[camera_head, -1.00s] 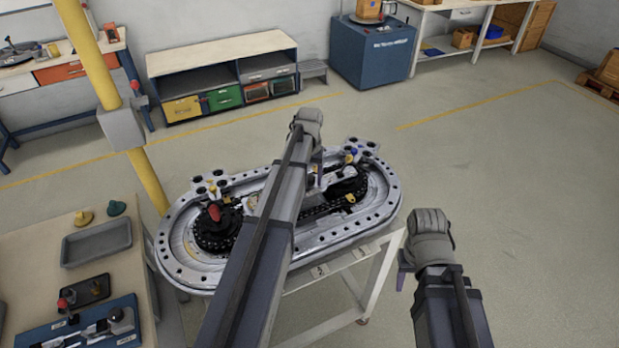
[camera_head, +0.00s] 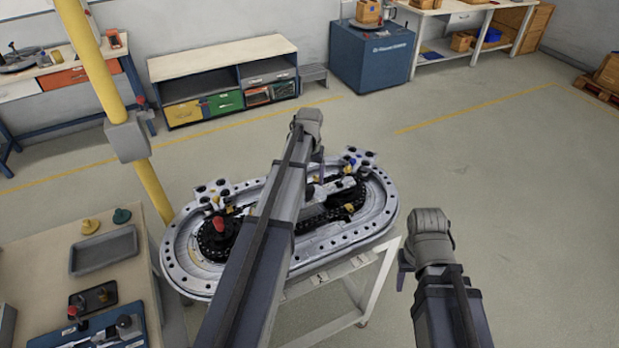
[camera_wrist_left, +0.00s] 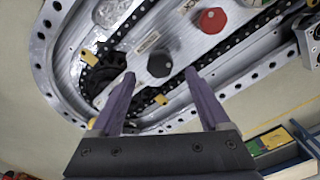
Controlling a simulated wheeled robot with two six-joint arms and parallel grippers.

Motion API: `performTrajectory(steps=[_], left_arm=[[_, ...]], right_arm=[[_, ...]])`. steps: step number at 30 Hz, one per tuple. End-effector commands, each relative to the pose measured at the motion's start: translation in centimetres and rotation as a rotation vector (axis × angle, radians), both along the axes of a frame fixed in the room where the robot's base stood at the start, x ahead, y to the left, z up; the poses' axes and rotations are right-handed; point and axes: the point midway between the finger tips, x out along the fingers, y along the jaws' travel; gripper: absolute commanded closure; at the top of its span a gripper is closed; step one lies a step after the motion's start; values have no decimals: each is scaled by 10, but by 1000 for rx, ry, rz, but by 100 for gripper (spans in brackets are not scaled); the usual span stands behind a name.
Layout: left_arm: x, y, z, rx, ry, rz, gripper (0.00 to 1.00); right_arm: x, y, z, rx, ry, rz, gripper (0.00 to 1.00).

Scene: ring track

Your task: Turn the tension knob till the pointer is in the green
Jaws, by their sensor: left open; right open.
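The oval metal track (camera_head: 180,262) with a black chain stands on a white-legged stand. In the left wrist view its plate carries a black knob (camera_wrist_left: 160,64) and a red knob (camera_wrist_left: 212,20); which one is the tension knob I cannot tell. A pale disc (camera_wrist_left: 110,12) sits at the top edge; I can make out no pointer or green zone. My left gripper (camera_wrist_left: 160,76) is open and empty, its fingertips either side of the black knob in the picture; contact is not clear. In the head view my left arm hides the track's middle. My right gripper (camera_head: 404,272) is open, right of the track.
A side table (camera_head: 40,250) at left holds a grey tray (camera_head: 104,250) and a blue board with tools. A yellow post (camera_head: 150,185) stands close behind the track's left end. A low cabinet (camera_head: 220,55) is at the back. The floor at right is clear.

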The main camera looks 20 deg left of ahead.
Motion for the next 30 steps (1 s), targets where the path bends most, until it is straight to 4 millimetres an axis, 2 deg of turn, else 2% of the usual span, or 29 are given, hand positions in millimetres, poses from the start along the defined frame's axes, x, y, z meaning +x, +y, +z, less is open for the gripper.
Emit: performTrajectory(steps=[1, 6, 23, 26, 29, 30], left_arm=[[0, 0, 15, 0, 0, 0, 20], [0, 0, 28, 0, 0, 0, 20], [-1, -1, 28, 0, 0, -2, 20], [-11, -20, 24, 3, 4, -30, 20], [-38, -64, 14, 12, 12, -102, 20], [-53, -86, 9, 19, 16, -141, 20]], right_arm=[[0, 0, 15, 0, 0, 0, 50], [0, 0, 28, 1, 0, -4, 50], [0, 0, 28, 1, 0, -4, 50], [0, 0, 23, 1, 0, -4, 50], [0, 0, 14, 1, 0, -4, 50], [0, 0, 9, 1, 0, -4, 50]])
